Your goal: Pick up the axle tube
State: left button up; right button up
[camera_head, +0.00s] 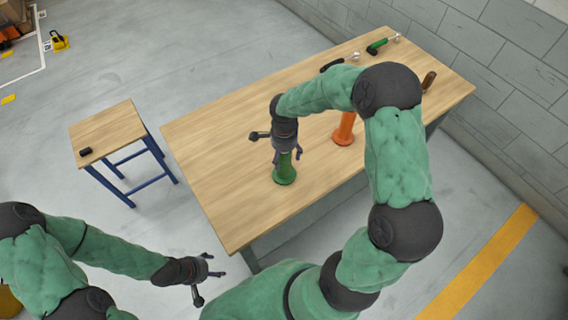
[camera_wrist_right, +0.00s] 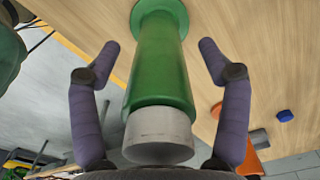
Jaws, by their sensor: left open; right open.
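A green tube with a wide round foot stands upright on the table (camera_head: 215,190), below my right gripper (camera_head: 287,155). In the right wrist view the green tube (camera_wrist_right: 162,65) has a pale grey cylinder (camera_wrist_right: 158,135) at its near end. The grey cylinder is the likeliest axle tube, but I cannot be sure. My right gripper is open, with one finger on each side of the green tube and gaps showing on both sides. My left gripper (camera_head: 208,283) is open and empty, low over the floor, away from the table.
An orange flanged tube (camera_head: 344,128) stands behind and right of the green one. A black-handled tool (camera_head: 338,63), a green-handled tool (camera_head: 380,46) and a brown object (camera_head: 429,80) lie farther back. A small stool (camera_head: 110,125) holds a black item (camera_head: 85,151). The table's left part is clear.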

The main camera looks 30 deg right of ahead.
jog(key=shift+f, duration=0.1)
jog(key=c, duration=1.4)
jog(key=shift+w, duration=0.1)
grip_shut()
jog(key=shift+r, duration=0.2)
